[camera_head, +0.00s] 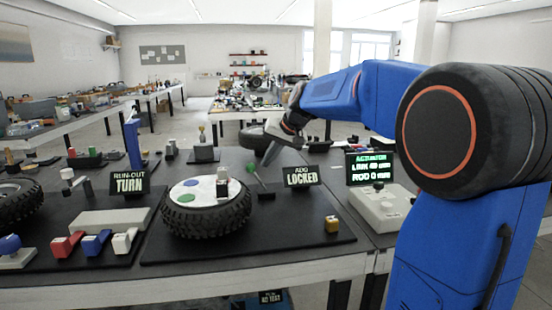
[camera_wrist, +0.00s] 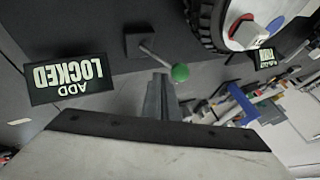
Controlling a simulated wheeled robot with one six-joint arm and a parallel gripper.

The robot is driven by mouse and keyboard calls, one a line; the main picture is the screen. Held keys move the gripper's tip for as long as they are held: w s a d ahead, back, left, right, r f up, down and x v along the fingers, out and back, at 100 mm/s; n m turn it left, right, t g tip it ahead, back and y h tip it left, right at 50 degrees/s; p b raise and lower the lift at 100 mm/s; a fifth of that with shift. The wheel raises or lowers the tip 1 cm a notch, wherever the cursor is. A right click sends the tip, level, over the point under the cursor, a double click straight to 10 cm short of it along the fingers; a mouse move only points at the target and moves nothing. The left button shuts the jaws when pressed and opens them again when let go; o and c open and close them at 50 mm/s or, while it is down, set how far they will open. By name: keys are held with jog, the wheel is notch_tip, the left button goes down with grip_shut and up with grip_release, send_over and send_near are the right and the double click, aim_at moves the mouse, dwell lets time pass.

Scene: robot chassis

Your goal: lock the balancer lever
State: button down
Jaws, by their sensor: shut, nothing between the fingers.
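The balancer lever (camera_head: 258,180) is a thin rod on a dark base with a green ball knob, beside a sign reading "ADD LOCKED" (camera_head: 303,177). The rod leans up and left in the head view. In the wrist view the lever (camera_wrist: 160,57) stands on a square dark base, and its green knob lies just beside my fingertips. My gripper (camera_head: 268,160) is shut and empty, pointing down close to the knob on its right. Its fingers (camera_wrist: 160,84) show together in the wrist view. I cannot tell whether they touch the knob. The sign also shows in the wrist view (camera_wrist: 70,80), upside down.
A tyre (camera_head: 207,219) with a white disc bearing green and blue spots lies left of the lever. A control box (camera_head: 382,207) with a lit screen (camera_head: 371,168) stands to the right. The mat between is mostly clear.

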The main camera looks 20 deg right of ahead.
jog(key=shift+w+a, duration=0.1)
jog(key=shift+a, duration=0.25)
jog(key=shift+w+a+f, duration=0.1)
jog(key=shift+w+a, duration=0.15)
jog(key=shift+a, duration=0.85)
jog(key=shift+d, duration=0.25)
